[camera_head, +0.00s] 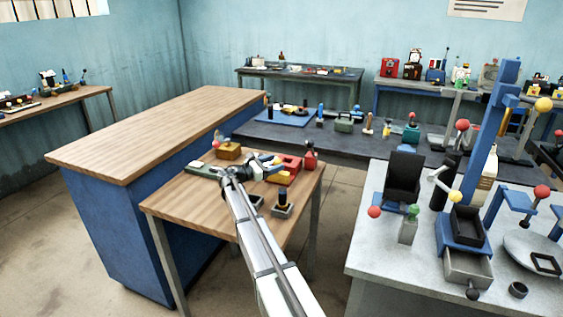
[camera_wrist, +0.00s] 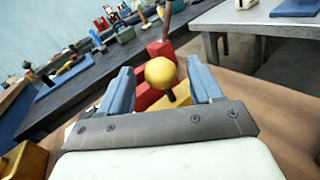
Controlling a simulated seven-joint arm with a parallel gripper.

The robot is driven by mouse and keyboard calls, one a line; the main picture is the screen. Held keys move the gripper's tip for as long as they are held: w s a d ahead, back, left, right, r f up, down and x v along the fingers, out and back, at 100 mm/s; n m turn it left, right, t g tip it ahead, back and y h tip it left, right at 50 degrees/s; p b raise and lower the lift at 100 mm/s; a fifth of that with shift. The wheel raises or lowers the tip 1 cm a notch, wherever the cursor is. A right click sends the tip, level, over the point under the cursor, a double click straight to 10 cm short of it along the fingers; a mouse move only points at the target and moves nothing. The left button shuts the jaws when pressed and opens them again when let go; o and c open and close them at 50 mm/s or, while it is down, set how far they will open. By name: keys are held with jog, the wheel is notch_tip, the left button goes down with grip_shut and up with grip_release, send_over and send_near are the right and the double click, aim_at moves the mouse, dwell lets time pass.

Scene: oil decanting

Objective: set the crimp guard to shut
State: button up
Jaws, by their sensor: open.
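A red fixture (camera_head: 289,163) with yellow parts stands on the small wooden table; I take it to be the crimp guard's device, but no label shows. In the wrist view its red body (camera_wrist: 153,97) lies beyond my gripper. A round yellow knob (camera_wrist: 161,72) on a short dark stem shows between my fingers, apart from both as far as I can see. My gripper (camera_wrist: 157,66) is open with pale blue fingers either side of the knob. In the head view my gripper (camera_head: 264,164) is beside the red fixture, and my arm hides part of the table.
The small wooden table (camera_head: 180,207) also holds a brass-coloured box (camera_head: 229,150), a red bottle-like object (camera_head: 310,155) and a dark-topped block (camera_head: 283,204). A grey bench (camera_head: 380,262) with blue presses stands at right. A blue-sided counter (camera_head: 140,225) stands at left.

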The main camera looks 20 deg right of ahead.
jog(key=shift+w+d, duration=0.2)
jog(key=shift+d, duration=0.85)
jog(key=shift+w+d, duration=0.2)
jog(key=shift+d, duration=0.85)
grip_shut()
